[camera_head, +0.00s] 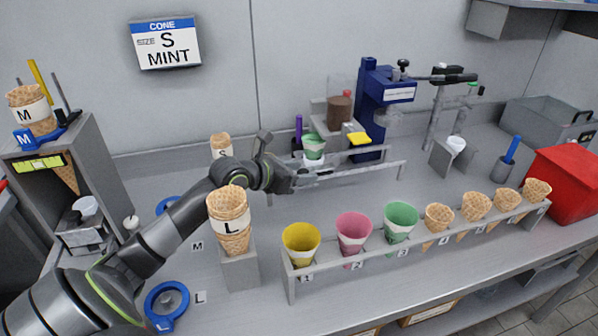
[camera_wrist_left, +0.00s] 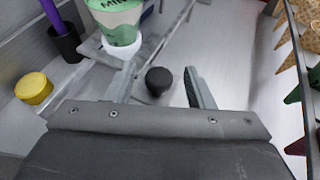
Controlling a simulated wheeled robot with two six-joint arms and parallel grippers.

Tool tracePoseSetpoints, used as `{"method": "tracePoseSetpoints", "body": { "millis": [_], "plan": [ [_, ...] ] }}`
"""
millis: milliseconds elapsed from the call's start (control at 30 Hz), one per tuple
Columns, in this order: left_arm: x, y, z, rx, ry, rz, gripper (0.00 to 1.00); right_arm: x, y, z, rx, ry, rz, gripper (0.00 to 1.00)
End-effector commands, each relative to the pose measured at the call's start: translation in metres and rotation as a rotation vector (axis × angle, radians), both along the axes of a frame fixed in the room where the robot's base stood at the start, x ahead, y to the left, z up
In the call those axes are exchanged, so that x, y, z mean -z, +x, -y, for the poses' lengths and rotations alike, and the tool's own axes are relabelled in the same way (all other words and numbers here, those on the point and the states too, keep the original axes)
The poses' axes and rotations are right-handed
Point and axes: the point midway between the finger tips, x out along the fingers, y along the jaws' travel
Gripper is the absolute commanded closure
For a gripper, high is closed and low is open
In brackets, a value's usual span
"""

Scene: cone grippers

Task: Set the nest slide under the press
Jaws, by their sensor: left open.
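The blue press (camera_head: 372,110) stands at the back of the bench. A mint-green cup (camera_head: 313,147) sits in a white ring of the nest slide, to the left of the press, on grey rails (camera_head: 375,170). In the left wrist view, the cup (camera_wrist_left: 115,12) and white ring (camera_wrist_left: 122,50) show at the top. A round black knob (camera_wrist_left: 158,80) lies between the fingers of my open left gripper (camera_head: 308,180), with a gap on each side. I cannot tell how deep it sits between them. My right gripper is not in view.
A rack (camera_head: 420,240) with coloured cups and several cones spans the bench front. An L cone stack (camera_head: 230,220) stands on a block beside my left arm. A sign (camera_head: 165,43) reads cone size S mint. A yellow-topped item (camera_head: 359,139) stands near the press.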

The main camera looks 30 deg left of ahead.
Motion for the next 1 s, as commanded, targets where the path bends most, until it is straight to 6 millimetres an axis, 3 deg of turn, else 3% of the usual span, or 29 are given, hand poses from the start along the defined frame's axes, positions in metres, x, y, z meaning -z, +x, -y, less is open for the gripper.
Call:
{"method": "tracePoseSetpoints", "body": {
  "millis": [167,600,1000],
  "plan": [
    [-0.002,-0.006,-0.003,-0.001,0.002,0.001,0.52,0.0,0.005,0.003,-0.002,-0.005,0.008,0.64],
    [-0.022,-0.053,-0.018,-0.001,0.006,-0.001,0.52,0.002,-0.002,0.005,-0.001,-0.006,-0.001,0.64],
    [-0.029,-0.066,-0.022,0.0,0.001,-0.001,0.52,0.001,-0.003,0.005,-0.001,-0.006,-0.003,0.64]
  ]
}}
